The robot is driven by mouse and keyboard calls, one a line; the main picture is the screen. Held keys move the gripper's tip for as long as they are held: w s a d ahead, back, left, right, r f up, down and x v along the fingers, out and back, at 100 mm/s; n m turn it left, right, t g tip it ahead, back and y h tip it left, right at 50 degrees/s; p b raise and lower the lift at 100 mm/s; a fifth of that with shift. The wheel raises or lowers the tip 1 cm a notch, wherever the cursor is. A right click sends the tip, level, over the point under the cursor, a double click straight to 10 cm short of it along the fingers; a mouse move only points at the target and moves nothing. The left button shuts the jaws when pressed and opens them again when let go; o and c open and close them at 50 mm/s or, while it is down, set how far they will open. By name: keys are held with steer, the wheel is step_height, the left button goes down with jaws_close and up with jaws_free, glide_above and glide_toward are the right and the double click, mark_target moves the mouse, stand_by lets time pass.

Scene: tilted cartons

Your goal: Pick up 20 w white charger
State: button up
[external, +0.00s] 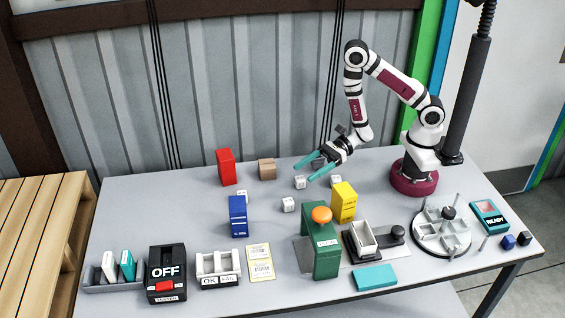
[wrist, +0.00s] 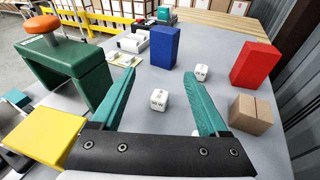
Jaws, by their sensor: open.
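Small white charger cubes stand on the grey table. One white cube (external: 288,205) stands left of the yellow box; a white cube with dark print (wrist: 159,99) shows between my fingers in the wrist view. The print is too small to read surely. Another cube (external: 300,182) sits just under my fingertips, and one (external: 241,196) stands behind the blue box; a cube near that box also shows in the wrist view (wrist: 202,72). A further cube (external: 336,181) is behind the yellow box. My gripper (external: 303,173) is open and empty above the table, its teal fingers (wrist: 160,74) apart.
A blue box (external: 238,217), red box (external: 226,167), brown carton (external: 267,169) and yellow box (external: 343,202) stand around the cubes. A green press with an orange knob (external: 321,245) stands in front. Bare table lies between the blue box and the cubes.

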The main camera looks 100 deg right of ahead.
mark_target(295, 179)
steer(key=d+f+m+h, duration=0.1)
steer(key=d+f, duration=0.1)
steer(key=s+d+f+m+h, duration=0.1)
steer(key=d+f+h, duration=0.1)
steer(key=d+f, duration=0.1)
steer(key=d+f+m+h, duration=0.1)
steer(key=d+f+h, duration=0.1)
steer(key=f, duration=0.1)
steer(key=shift+s+d+f+g, duration=0.1)
steer(key=shift+s+d+g, duration=0.15)
steer(key=shift+g, duration=0.15)
steer(key=x, duration=0.7)
steer(key=shift+d, duration=0.1)
jaws_close()
